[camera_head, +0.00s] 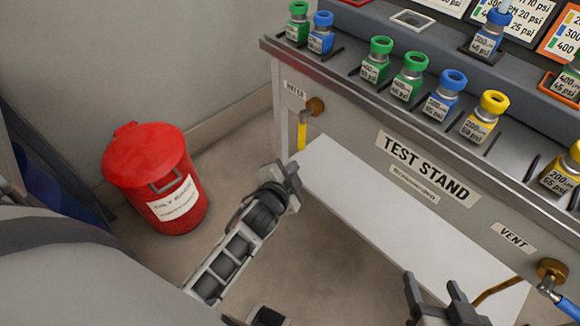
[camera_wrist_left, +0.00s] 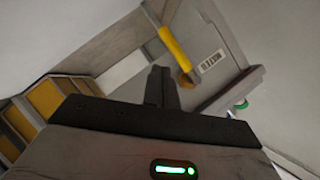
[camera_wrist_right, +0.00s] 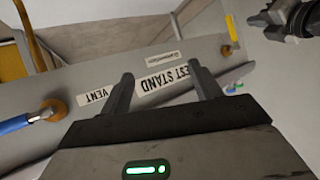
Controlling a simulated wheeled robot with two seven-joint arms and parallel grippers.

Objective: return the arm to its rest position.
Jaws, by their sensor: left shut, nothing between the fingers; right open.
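My left gripper (camera_head: 292,178) is shut and empty, held in front of the test stand's left end, below the water fitting. Its closed fingers also show in the left wrist view (camera_wrist_left: 162,84). My right gripper (camera_head: 436,290) is open and empty at the bottom of the head view, in front of the test stand (camera_head: 345,135). Its two spread fingers show in the right wrist view (camera_wrist_right: 162,88), with the stand's front panel beyond them. Both grippers appear apart from the stand.
A red bin (camera_head: 150,165) stands on the floor at left. A brass water fitting (camera_head: 316,106) and a vent fitting (camera_head: 551,268) project from the front panel.

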